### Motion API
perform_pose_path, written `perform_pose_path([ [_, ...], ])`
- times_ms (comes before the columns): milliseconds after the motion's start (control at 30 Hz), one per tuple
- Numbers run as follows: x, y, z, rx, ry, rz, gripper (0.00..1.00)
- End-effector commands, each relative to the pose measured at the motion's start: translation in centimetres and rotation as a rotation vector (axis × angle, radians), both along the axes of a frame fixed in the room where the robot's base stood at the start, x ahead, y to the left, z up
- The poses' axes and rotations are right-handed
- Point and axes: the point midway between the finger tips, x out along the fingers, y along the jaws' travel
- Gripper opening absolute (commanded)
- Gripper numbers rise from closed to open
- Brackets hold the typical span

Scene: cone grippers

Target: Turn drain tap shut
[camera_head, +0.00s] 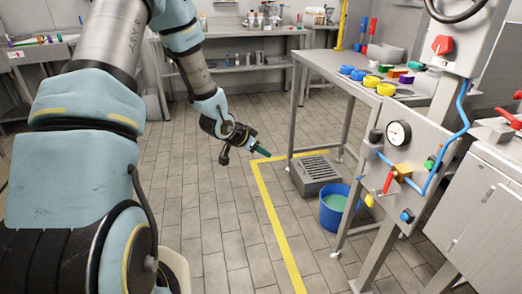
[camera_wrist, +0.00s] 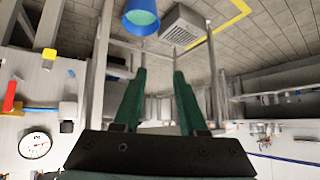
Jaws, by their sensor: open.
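A brass-yellow valve body (camera_head: 402,171) with a red lever (camera_head: 388,182) sits on the grey panel at the right, below the gauge. It looks like the drain tap. The lever hangs mostly downward. The red lever also shows at the left edge of the wrist view (camera_wrist: 11,92). A blue bucket (camera_head: 334,212) with green liquid stands on the floor below the panel; it is at the top of the wrist view (camera_wrist: 141,22). My gripper (camera_head: 262,149), with green fingers (camera_wrist: 159,78), is open and empty in free air, left of the panel and clear of the lever.
The panel has a round gauge (camera_head: 398,134), a green knob (camera_head: 430,163), a blue knob (camera_head: 407,216) and a blue pipe (camera_head: 450,140). A red knob (camera_head: 442,45) is higher up. The floor left of the yellow line (camera_head: 274,215) is clear.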

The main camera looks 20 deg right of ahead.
Motion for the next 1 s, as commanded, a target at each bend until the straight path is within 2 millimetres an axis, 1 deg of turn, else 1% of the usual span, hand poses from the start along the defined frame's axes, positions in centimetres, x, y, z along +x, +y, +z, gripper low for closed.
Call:
perform_pose_path([
  [267,-0.1,-0.1,-0.2,-0.003,-0.001,-0.002,0.41],
  [367,-0.7,-1.1,-1.4,-0.025,-0.002,-0.019,0.41],
  [467,-2.2,-3.4,-3.6,-0.082,-0.010,-0.062,0.41],
  [500,-3.0,-4.7,-4.6,-0.115,-0.018,-0.083,0.41],
  [567,-4.4,-6.7,-6.1,-0.173,-0.030,-0.117,0.41],
  [600,-5.4,-8.1,-6.9,-0.213,-0.038,-0.137,0.41],
  [700,-7.7,-11.2,-8.5,-0.316,-0.062,-0.182,0.41],
  [800,-9.9,-13.9,-9.7,-0.419,-0.090,-0.212,0.41],
  [900,-12.0,-16.2,-10.5,-0.522,-0.119,-0.231,0.41],
  [1000,-13.6,-17.8,-10.8,-0.614,-0.149,-0.234,0.41],
])
